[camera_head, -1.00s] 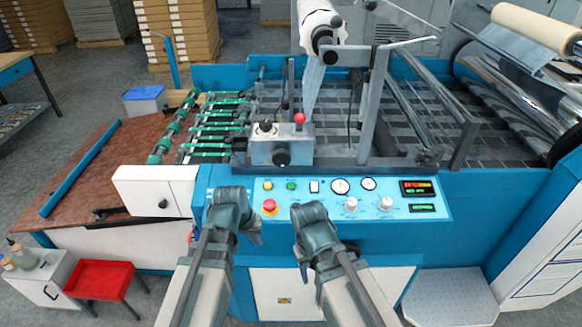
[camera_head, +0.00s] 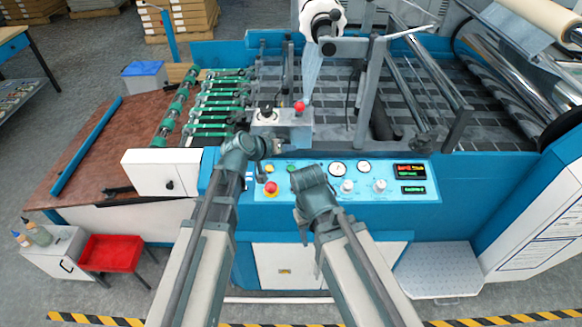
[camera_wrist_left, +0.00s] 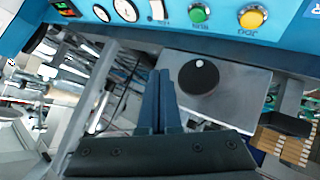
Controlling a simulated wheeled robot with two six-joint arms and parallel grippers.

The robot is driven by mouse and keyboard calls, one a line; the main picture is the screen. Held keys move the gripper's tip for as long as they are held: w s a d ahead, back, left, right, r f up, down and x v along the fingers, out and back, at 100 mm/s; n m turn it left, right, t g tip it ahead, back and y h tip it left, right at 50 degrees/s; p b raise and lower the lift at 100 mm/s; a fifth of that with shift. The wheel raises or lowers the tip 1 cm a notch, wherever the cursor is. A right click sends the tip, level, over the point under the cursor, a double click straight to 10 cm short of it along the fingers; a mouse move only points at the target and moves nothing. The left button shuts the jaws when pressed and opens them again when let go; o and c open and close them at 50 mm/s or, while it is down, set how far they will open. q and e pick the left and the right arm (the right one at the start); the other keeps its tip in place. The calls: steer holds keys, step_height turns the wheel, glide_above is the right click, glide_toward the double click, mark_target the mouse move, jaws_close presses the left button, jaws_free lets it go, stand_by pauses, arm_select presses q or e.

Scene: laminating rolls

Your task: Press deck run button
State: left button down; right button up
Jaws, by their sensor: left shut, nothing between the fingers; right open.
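The control panel (camera_head: 405,209) on the blue machine front carries a green button (camera_head: 291,169) and a yellow button (camera_head: 270,168). Both also show at the top of the left wrist view, the green button (camera_wrist_left: 198,14) beside the yellow one (camera_wrist_left: 251,17). Their labels are too small to read surely. My left gripper (camera_head: 276,147) is shut and empty, above the panel's left part in front of the grey control box (camera_head: 300,130). Its closed fingers also show in the left wrist view (camera_wrist_left: 161,85), apart from the buttons. My right gripper (camera_head: 302,212) is open, low before the panel; its fingers are partly hidden.
A red stop button (camera_head: 271,189) sits below the yellow one. Gauges (camera_head: 338,169) and white knobs (camera_head: 347,186) lie to the right.

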mark_target(291, 169)
arm_select(q)
steer(key=shift+f, duration=0.15)
steer(key=f+b, duration=0.2)
steer(key=b, duration=0.1)
steer(key=w+f+b, duration=0.1)
steer(key=f+b, duration=0.1)
steer(key=f, duration=0.1)
steer(key=w+f+b, duration=0.1)
steer(key=f+b, duration=0.2)
steer(key=shift+f+b, duration=0.2)
steer(key=shift+b, duration=0.1)
stand_by(1.8)
steer(key=shift+f+b, duration=0.35)
steer(key=shift+b, duration=0.05)
